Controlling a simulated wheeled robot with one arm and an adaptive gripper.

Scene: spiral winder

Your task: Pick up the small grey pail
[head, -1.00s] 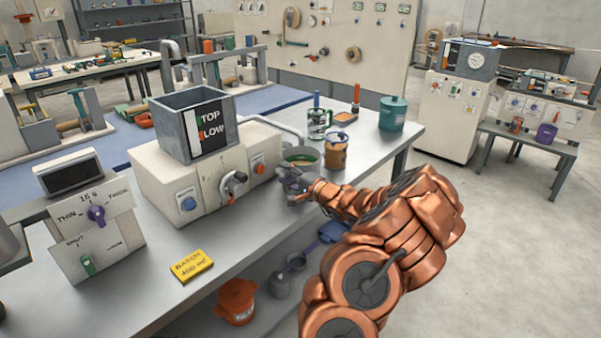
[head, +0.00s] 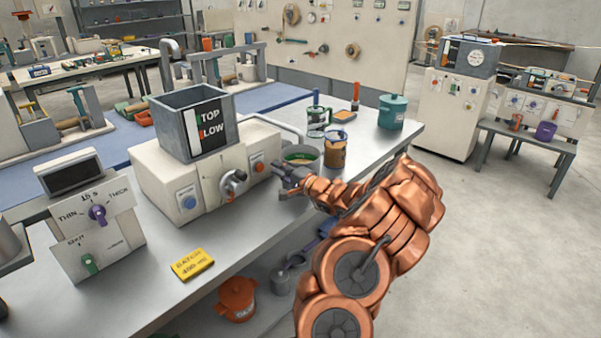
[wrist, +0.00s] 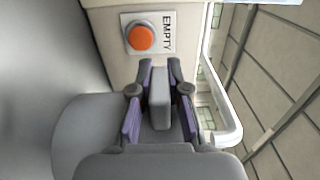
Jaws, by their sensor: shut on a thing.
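The small grey pail (head: 312,161), with green stuff inside, is at the worktop by the front right end of the cream machine. My gripper (head: 284,175) is at its near side, partly covering it. In the wrist view my gripper (wrist: 160,112) is shut on a grey upright piece (wrist: 160,95), which looks like the pail's grip. A rounded grey body, likely the pail (wrist: 80,130), shows to the left of the fingers. Whether the pail's bottom touches the worktop is hidden.
The machine (head: 205,185) with its orange button (wrist: 141,38) is close by. A brown jar (head: 336,152), a green-patterned mug (head: 318,122) and a teal canister (head: 391,112) stand behind. A yellow card (head: 192,263) lies in front. An orange pot (head: 236,297) is on the shelf below.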

